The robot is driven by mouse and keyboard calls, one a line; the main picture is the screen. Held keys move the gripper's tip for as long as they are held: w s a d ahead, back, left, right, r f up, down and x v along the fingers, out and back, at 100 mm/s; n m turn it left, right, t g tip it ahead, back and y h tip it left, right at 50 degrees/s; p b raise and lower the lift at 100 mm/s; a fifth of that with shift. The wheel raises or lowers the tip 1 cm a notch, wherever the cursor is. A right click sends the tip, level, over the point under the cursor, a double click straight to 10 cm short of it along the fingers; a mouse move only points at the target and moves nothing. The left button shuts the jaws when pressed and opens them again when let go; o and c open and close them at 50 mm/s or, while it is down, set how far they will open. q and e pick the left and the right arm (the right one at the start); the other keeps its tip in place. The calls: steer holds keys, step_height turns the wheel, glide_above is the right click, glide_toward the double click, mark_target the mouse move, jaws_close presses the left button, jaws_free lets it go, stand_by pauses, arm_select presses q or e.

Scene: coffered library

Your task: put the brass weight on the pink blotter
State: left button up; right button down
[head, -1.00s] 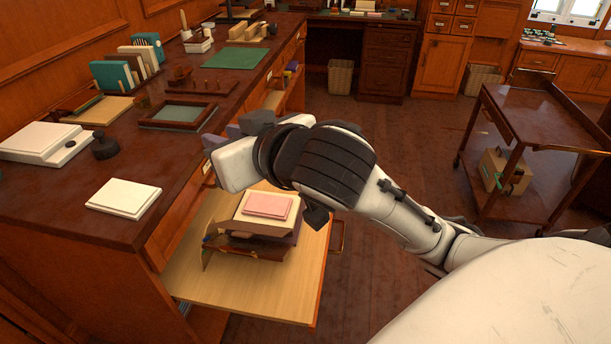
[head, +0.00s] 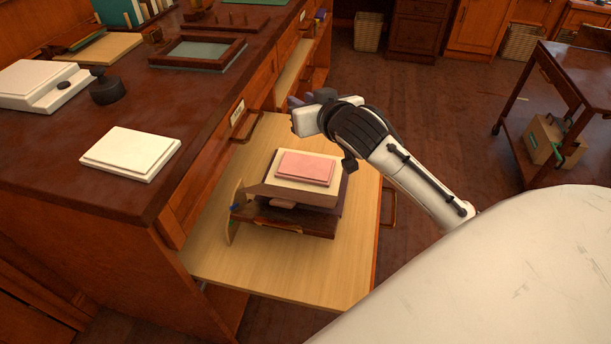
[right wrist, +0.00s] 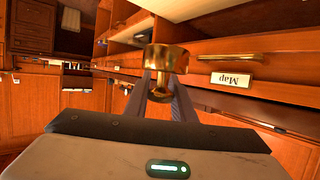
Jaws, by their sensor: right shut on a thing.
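The pink blotter (head: 306,168) lies flat on top of a stack on the pulled-out wooden board (head: 220,262). My right gripper (head: 297,103) is just above and beyond the blotter in the head view, with its fingers mostly hidden behind its own body. In the right wrist view, the gripper (right wrist: 163,90) is shut on the brass weight (right wrist: 166,58), a small round brass piece held at the fingertips. The weight is hidden in the head view. My left gripper is not in view.
The stack under the blotter holds a cream block and a dark wooden tray (head: 285,219). The dark-topped counter (head: 190,110) runs along the left, with a white slab (head: 130,152) near its edge. A cart (head: 575,75) stands at the right. Open floor lies between.

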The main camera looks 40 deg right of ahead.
step_height(320, 180, down, 4)
steer(key=d+b, duration=0.1)
steer(key=d, duration=0.2)
steer(key=b, duration=0.2)
glide_above(312, 158)
step_height(312, 158, down, 5)
steer(key=shift+f, duration=0.2)
step_height(312, 158, down, 4)
steer(key=shift+r+b, duration=0.1)
steer(key=shift+b, duration=0.5)
steer(key=shift+f, duration=0.25)
steer(key=c, duration=1.6)
jaws_free()
steer(key=shift+c, duration=0.2)
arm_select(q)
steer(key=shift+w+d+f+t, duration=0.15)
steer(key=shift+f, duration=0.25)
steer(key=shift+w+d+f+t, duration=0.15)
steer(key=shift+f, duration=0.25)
arm_select(e)
steer(key=shift+o, duration=0.8)
